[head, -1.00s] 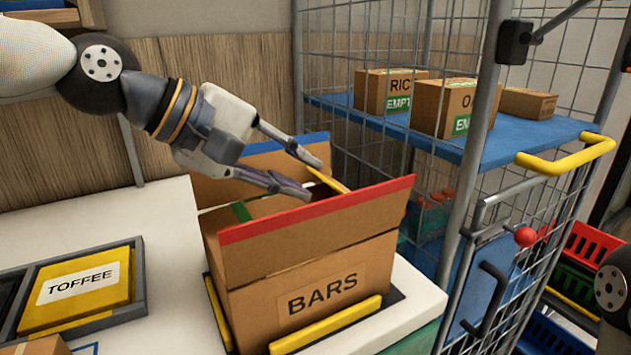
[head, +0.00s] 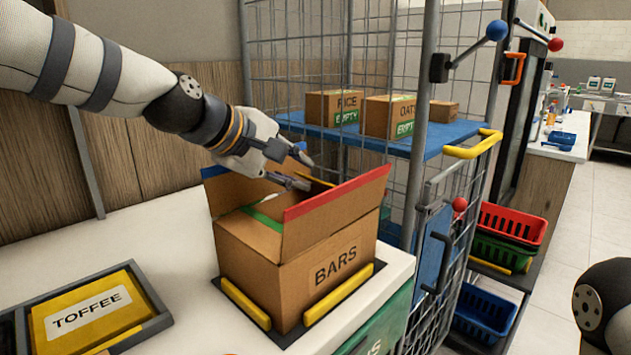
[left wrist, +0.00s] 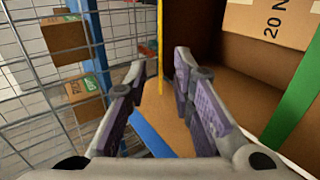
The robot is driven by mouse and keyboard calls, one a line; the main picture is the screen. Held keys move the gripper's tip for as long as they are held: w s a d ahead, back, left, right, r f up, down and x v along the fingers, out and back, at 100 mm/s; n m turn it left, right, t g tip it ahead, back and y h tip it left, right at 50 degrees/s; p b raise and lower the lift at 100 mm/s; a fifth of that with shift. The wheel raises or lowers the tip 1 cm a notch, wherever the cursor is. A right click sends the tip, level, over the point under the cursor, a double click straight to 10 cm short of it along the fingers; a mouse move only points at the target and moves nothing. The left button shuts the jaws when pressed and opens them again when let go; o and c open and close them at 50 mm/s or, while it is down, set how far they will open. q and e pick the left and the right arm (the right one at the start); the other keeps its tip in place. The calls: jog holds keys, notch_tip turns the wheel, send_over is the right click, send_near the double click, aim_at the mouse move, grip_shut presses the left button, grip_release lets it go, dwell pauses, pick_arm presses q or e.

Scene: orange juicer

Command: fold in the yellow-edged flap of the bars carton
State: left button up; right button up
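The bars carton (head: 296,262) stands upright on the white counter with its top open. Its red-edged flap (head: 335,205) stands up at the front, and a blue-edged flap (head: 214,171) is at the back. The yellow-edged flap (head: 318,180) is at the far side, mostly hidden by my gripper and the red-edged flap. My left gripper (head: 307,174) is open over the carton, beside that flap. In the left wrist view the yellow edge (left wrist: 160,45) shows between the two spread fingers (left wrist: 160,88); contact cannot be told. My right gripper is out of view.
Yellow corner guides (head: 338,295) hold the carton's base. A toffee box (head: 88,308) lies in a dark tray at left. A wire cage (head: 345,60) with a blue shelf of cartons stands close behind at right. Baskets (head: 512,222) are further right.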

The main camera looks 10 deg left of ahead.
aim_at(310, 178)
pick_arm(q)
jog(key=x, duration=0.5)
jog(key=shift+f, duration=0.15)
jog(key=shift+w+d+f, duration=0.1)
jog(key=shift+w, duration=0.1)
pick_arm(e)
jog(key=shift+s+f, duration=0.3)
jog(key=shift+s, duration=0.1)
pick_arm(q)
grip_shut()
jog(key=shift+s+f+t+h, duration=0.15)
jog(key=shift+s+t+h, duration=0.05)
jog(key=shift+t+h, duration=0.2)
jog(key=shift+f+t+h+b, duration=0.3)
jog(key=shift+t+h+b, duration=0.1)
jog(key=shift+t, duration=0.4)
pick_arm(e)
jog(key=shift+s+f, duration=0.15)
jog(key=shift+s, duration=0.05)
